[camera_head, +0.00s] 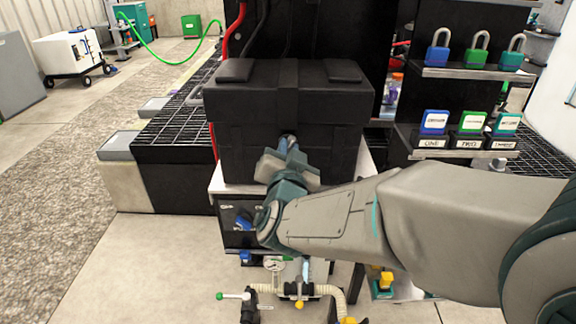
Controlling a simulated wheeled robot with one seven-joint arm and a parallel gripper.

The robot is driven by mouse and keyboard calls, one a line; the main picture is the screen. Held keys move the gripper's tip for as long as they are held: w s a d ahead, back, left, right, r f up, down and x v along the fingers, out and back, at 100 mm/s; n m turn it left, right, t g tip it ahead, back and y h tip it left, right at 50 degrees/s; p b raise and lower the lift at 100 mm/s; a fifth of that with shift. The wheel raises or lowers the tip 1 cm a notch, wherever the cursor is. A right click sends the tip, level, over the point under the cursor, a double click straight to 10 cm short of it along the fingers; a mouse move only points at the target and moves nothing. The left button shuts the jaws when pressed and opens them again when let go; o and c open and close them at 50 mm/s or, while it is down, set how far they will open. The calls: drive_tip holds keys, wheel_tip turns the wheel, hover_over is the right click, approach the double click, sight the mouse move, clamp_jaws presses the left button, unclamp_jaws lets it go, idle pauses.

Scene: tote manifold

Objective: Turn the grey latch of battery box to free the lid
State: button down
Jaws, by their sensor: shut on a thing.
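The battery box (245,105) is a large black case with a closed lid, standing on a light-topped stand. My gripper (288,143) is at the middle of its front face, just below the lid edge, and is shut on a small grey piece there, which appears to be the latch (289,137). The gripper body and wrist cover most of the latch, so its turn angle cannot be told. The lid (235,72) lies flat on the box.
Red and black cables run up behind the box. Shelves with padlocks (477,55) stand at the right. Below are a gauge (275,266) and pipes with a green-handled valve (232,296). A black grating (172,130) lies left, with open floor beyond.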

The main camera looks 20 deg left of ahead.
drive_tip(key=shift+d+f+m+b, duration=0.1)
drive_tip(key=shift+f+m+b, duration=0.05)
drive_tip(key=shift+m+b, duration=3)
drive_tip(key=shift+f+m+b, duration=0.1)
drive_tip(key=shift+m+b, duration=2.95)
drive_tip(key=shift+b, duration=0.1)
drive_tip(key=c, duration=1.4)
unclamp_jaws()
drive_tip(key=shift+c, duration=0.2)
